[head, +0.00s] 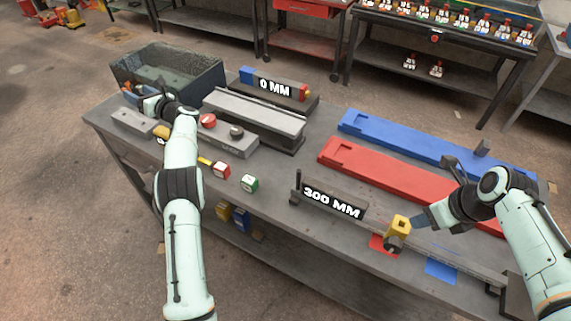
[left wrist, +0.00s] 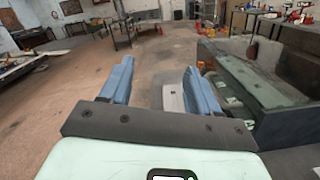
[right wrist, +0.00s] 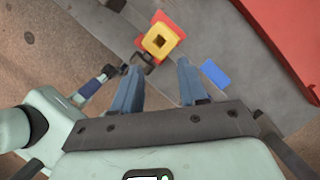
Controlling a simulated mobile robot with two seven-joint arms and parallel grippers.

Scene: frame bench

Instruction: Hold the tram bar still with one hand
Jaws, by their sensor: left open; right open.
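The tram bar appears to be the long thin grey bar (head: 455,258) along the bench's front right edge; I cannot tell its exact ends. A yellow block (head: 399,226) with a dark knob sits on it, beside the dark 300 MM block (head: 333,198). The yellow block also shows in the right wrist view (right wrist: 172,36), with a square hole on top. My right gripper (head: 422,219) is open and empty, just right of the yellow block; its fingers (right wrist: 160,72) point towards it. My left gripper (head: 145,103) is open and empty by the grey bin; its fingers show in its wrist view (left wrist: 158,68).
The grey bin (head: 205,72) stands at the bench's back left. A 0 MM block (head: 275,88) and a grey channel (head: 255,112) lie near it.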

